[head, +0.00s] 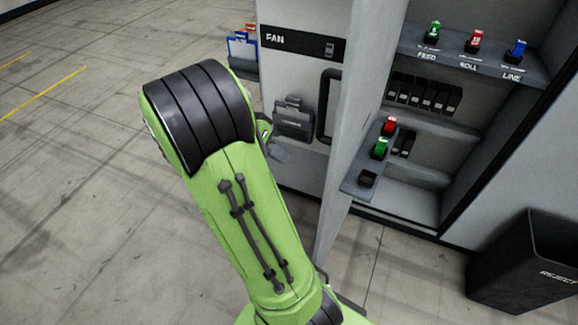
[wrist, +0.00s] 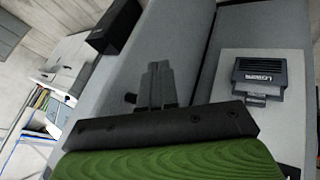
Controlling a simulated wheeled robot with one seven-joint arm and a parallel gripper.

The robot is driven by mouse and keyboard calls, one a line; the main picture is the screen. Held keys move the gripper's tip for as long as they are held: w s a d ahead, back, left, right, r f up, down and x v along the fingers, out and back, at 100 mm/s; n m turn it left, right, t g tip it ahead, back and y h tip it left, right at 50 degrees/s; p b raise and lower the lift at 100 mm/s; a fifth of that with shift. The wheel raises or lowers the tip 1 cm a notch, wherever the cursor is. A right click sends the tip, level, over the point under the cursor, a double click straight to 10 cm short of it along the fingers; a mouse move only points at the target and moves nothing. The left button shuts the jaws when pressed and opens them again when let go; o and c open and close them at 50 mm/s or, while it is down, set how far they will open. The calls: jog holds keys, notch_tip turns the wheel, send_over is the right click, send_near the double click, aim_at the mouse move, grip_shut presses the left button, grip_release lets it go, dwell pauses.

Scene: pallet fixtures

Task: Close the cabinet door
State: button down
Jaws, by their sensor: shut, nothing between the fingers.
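The cabinet (head: 410,205) stands open, with shelves and coloured switches inside. Its door (head: 365,90) is a tall grey panel, swung out toward me and seen at a steep angle. A black upright handle (head: 327,105) shows beside it, against the FAN panel; I cannot tell which panel bears it. My gripper (wrist: 158,70) is shut and empty in the wrist view, in front of grey panels; contact cannot be told. In the head view my green arm reaches to the left of the door and hides most of the gripper.
A black labelled box (head: 294,120) is on the FAN panel (head: 300,42); a similar box (wrist: 262,76) shows in the wrist view. A black REJECT bin (head: 525,265) stands at right. Blue and red items (head: 243,45) are left of the panel. The left floor is clear.

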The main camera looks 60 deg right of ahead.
jog(key=s+d+f+b, duration=0.3)
jog(key=s+f+b, duration=0.1)
jog(key=s+f, duration=0.3)
jog(key=shift+s+d, duration=0.35)
jog(key=shift+s, duration=0.15)
